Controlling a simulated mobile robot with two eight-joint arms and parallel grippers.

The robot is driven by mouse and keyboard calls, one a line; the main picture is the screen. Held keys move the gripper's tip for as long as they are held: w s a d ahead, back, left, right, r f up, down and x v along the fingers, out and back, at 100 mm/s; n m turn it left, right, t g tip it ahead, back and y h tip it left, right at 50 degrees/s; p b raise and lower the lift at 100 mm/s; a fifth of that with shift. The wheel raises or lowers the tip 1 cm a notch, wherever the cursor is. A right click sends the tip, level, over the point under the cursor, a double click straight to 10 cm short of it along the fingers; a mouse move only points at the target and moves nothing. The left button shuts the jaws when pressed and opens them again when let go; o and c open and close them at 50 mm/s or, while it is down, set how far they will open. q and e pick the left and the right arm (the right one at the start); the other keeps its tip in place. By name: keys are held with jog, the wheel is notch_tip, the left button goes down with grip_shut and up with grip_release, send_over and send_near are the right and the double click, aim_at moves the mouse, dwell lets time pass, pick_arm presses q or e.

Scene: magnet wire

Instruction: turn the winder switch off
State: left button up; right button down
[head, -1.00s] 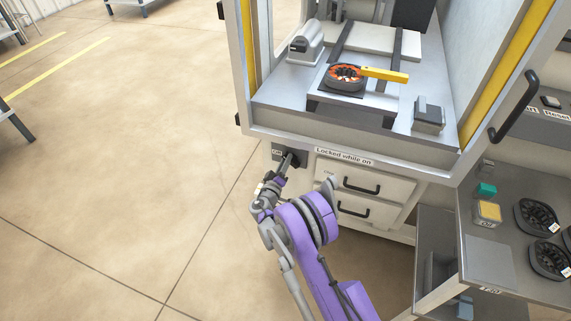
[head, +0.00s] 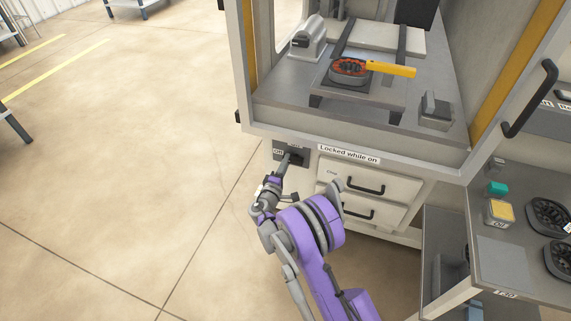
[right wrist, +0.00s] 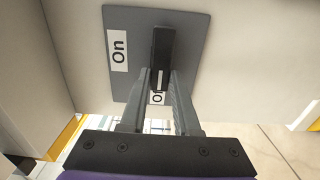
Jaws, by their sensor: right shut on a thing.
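The winder switch is a dark bar handle (right wrist: 162,55) on a grey plate (right wrist: 190,28), seen close in the right wrist view. An "On" label (right wrist: 118,48) is on the plate's left. A second label (right wrist: 157,98), starting with "O", is partly hidden at the bar's lower end. The bar lies lengthwise in line with this second label. My right gripper (right wrist: 160,85) is shut on the handle, one finger on each side. In the head view my right gripper (head: 287,163) reaches the switch plate (head: 278,145) below the cabinet's left corner. My left gripper is out of view.
The winder cabinet (head: 360,155) holds a round coil part (head: 349,71) with a yellow-handled tool (head: 392,69). Drawers (head: 362,186) sit right of the switch, under a "Locked while on" label (head: 348,154). A grey bench (head: 510,255) stands at right.

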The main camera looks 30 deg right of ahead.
dwell(0.5)
jog(key=c, duration=0.6)
grip_release()
jog(key=shift+c, duration=0.2)
jog(key=p+v, duration=0.1)
jog(key=v, duration=1)
jog(key=shift+d, duration=0.1)
